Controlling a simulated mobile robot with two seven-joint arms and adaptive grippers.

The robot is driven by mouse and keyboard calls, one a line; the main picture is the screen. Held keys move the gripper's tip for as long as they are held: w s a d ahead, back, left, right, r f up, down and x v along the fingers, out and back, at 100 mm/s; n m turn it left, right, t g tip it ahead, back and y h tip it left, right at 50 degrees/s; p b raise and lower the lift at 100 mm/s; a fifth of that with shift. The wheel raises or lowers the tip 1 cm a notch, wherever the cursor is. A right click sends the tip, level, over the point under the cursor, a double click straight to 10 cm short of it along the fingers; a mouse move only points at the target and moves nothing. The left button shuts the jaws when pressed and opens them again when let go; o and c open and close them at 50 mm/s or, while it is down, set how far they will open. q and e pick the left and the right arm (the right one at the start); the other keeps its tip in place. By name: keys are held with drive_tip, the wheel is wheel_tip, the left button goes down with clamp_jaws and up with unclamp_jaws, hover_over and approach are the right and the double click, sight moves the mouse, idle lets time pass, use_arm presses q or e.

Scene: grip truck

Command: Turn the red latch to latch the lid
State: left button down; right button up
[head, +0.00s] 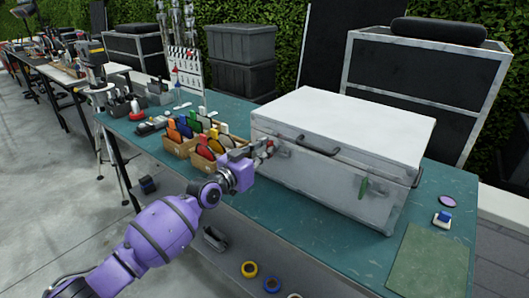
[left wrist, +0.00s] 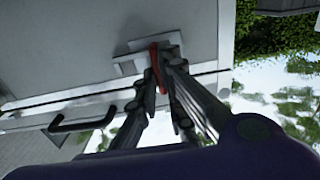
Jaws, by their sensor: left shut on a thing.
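A large white-grey case (head: 330,190) with a closed lid stands on the teal workbench. The red latch (head: 268,149) is on its front face near the left end, at the lid seam. My left gripper (head: 262,156) is shut on the red latch. In the left wrist view the fingers (left wrist: 160,75) close around the red latch (left wrist: 155,67), which rests against a pale metal plate on the case. My right gripper is not in view.
Wooden boxes (head: 180,158) with coloured cards stand left of the case. A carry handle (head: 317,146) sits mid-front on the case. A green mat (head: 428,262) and a small blue-topped item (head: 443,217) lie to its right. Tape rolls (head: 249,269) are below the bench's front edge.

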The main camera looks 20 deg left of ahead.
use_arm(q)
drive_tip(key=shift+n, duration=0.3)
drive_tip(key=n, duration=1.2)
drive_tip(key=shift+w+a+f, duration=0.1)
drive_tip(key=shift+a+f, duration=0.1)
drive_tip(key=shift+a, duration=0.05)
drive_tip(key=n, duration=0.3)
drive_tip(key=shift+f+n, duration=0.15)
drive_tip(key=shift+n, duration=0.65)
drive_tip(key=shift+n+p, duration=0.3)
